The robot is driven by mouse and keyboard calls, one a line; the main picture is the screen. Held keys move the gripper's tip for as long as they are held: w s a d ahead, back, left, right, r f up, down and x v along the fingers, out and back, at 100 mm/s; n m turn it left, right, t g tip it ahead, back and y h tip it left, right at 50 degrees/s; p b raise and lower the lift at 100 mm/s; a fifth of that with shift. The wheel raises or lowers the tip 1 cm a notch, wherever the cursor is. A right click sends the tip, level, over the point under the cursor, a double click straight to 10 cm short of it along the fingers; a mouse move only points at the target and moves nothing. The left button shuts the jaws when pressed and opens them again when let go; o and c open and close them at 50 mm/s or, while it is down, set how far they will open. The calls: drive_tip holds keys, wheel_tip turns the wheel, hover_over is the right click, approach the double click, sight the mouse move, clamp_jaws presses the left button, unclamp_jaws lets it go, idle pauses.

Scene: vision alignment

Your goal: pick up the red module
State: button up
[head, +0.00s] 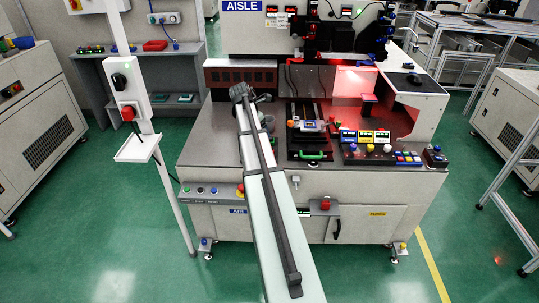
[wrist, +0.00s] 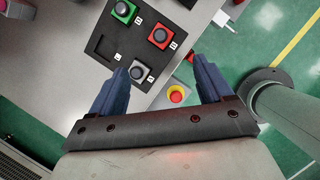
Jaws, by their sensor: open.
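The red module (wrist: 160,37) is a red square block with a dark round knob on top. It sits in a dark tray (wrist: 103,47) in the wrist view, between a green module (wrist: 123,10) and a grey module (wrist: 138,72). My gripper (wrist: 160,64) is open and empty, with two blue fingers spread apart. In the picture, the red module lies just beyond the fingertips, between their lines; the height gap cannot be told. In the head view my arm covers part of the bench, and I cannot make out the tray or the red module there.
A red stop button on a yellow base (wrist: 177,95) shows between my fingers and also at the bench front in the head view (head: 240,190). The grey bench top (head: 207,152) is clear at left.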

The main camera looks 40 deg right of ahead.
drive_tip(key=x, duration=1.4)
drive_tip(key=shift+a, duration=0.1)
drive_tip(key=shift+r, duration=0.1)
drive_tip(key=c, duration=1)
drive_tip(key=shift+o, duration=0.2)
drive_tip(key=shift+r, duration=0.1)
